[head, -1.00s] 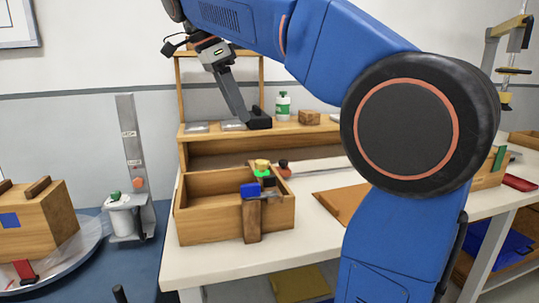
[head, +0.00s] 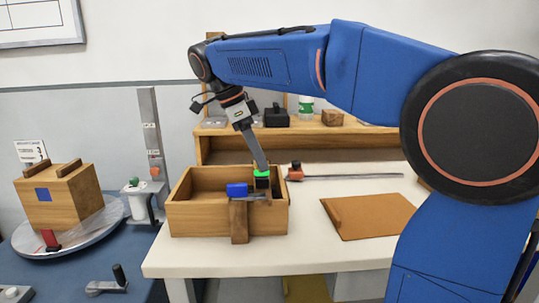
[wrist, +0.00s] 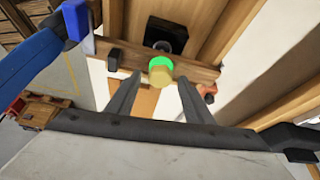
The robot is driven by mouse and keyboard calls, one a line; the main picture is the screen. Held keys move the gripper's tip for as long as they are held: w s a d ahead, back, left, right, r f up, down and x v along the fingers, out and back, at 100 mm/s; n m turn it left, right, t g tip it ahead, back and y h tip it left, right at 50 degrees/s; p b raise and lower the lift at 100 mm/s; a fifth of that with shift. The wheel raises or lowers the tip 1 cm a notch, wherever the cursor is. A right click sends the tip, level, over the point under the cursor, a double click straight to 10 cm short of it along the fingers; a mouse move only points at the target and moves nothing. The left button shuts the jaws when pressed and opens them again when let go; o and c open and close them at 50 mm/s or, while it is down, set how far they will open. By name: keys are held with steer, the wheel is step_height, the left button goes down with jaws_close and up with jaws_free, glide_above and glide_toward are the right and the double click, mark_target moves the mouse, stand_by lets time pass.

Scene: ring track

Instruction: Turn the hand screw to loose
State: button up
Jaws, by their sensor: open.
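The hand screw appears to be the small knob with a yellow end and a green disc (wrist: 160,68), at a wooden bar across the box in the wrist view. In the head view its green part (head: 262,173) shows at the right part of the open wooden box (head: 190,220); the yellow end is hidden by my gripper. My gripper (wrist: 160,82) is open, its fingers on either side of the yellow end, with no clear contact. In the head view my gripper (head: 263,165) points down at the knob. A blue block (head: 237,190) sits left of it, above a wooden upright (head: 239,222).
The box stands on a white table (head: 220,260) with a wooden shelf (head: 350,142) behind. A black-and-red tool with a long rod (head: 350,177) and a brown board (head: 365,217) lie to the right. A wooden block (head: 60,205) stands on a round plate at left.

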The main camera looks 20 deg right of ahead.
steer(key=shift+f, duration=0.1)
steer(key=c, duration=1)
